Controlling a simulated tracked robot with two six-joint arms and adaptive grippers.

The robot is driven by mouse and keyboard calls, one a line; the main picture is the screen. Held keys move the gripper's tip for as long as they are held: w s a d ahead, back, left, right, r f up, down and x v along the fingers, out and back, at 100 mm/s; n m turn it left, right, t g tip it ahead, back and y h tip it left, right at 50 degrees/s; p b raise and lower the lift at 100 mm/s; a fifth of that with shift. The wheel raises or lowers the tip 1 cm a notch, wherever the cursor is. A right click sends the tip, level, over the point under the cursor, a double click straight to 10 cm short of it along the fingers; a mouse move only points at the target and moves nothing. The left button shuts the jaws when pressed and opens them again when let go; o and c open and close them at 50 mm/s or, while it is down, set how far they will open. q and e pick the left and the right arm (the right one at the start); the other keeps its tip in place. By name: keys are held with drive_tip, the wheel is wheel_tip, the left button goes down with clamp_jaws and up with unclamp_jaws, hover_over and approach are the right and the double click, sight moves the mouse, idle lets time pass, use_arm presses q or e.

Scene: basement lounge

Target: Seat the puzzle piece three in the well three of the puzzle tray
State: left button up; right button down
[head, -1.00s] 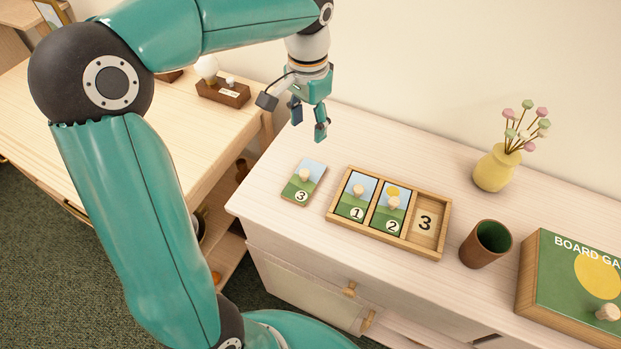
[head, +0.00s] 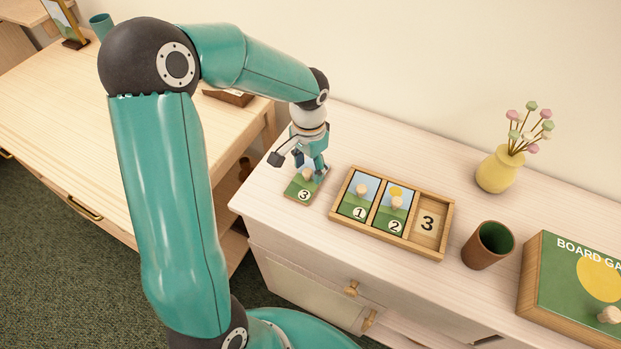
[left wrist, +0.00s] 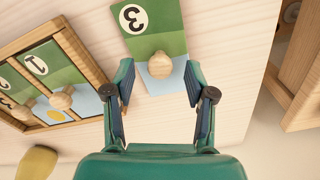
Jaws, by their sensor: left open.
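Puzzle piece three (head: 303,190) lies flat on the cabinet top, left of the tray. It has a green and blue picture, a number 3 and a wooden knob. In the left wrist view the piece (left wrist: 157,40) has its knob (left wrist: 160,65) between and a little beyond my fingers. My left gripper (head: 313,172) is open and low over the piece's far end; it also shows in the left wrist view (left wrist: 160,85). The puzzle tray (head: 398,239) holds pieces one (head: 358,199) and two (head: 391,212). Well three (head: 428,226) is empty. My right gripper is not in view.
A brown cup (head: 487,245) stands right of the tray. A yellow vase (head: 496,172) with flowers stands behind it. A board game box (head: 570,285) lies at the right. The cabinet's left edge is close to piece three.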

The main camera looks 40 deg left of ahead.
use_arm(q)
drive_tip(key=shift+f, duration=0.75)
clamp_jaws()
drive_tip(key=shift+r, duration=0.15)
